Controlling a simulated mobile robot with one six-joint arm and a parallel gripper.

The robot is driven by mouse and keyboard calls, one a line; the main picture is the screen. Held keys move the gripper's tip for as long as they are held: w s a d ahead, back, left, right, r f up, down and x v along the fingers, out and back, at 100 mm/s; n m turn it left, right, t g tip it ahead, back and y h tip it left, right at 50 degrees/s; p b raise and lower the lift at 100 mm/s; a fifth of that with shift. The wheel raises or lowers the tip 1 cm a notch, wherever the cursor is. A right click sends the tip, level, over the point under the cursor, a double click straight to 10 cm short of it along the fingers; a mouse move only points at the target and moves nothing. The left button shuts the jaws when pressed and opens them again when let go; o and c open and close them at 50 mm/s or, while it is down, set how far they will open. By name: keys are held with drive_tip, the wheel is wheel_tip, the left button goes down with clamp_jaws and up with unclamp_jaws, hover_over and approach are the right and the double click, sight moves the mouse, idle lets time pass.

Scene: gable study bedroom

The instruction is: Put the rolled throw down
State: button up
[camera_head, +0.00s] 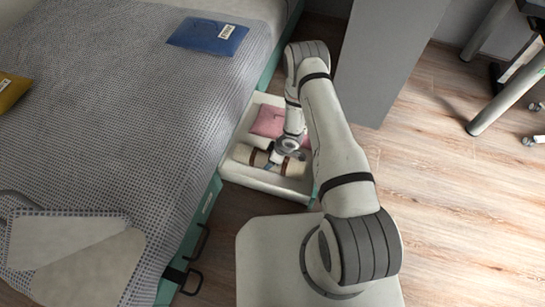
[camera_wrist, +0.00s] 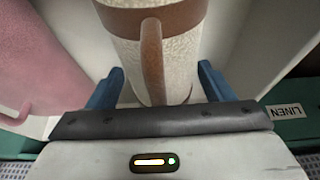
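The rolled throw (camera_head: 240,154) is a cream roll with brown straps. It lies in the front part of the open white drawer (camera_head: 262,183) under the bed. My gripper (camera_head: 277,160) is down at the throw. In the wrist view, the throw (camera_wrist: 180,60) and its brown strap handle (camera_wrist: 152,60) are between my blue fingers (camera_wrist: 160,80). The fingers stand wide apart, with the handle clear of both. The palm hides the near end of the roll.
A pink folded item (camera_head: 268,122) lies behind the throw in the drawer. It is at the left in the wrist view, and a LINEN label (camera_wrist: 286,111) is at the right. The bed (camera_head: 110,110) is left; a grey panel (camera_head: 385,60) stands right.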

drive_tip(key=o, duration=0.4)
drive_tip(key=shift+c, duration=0.2)
drive_tip(key=shift+r, duration=0.15)
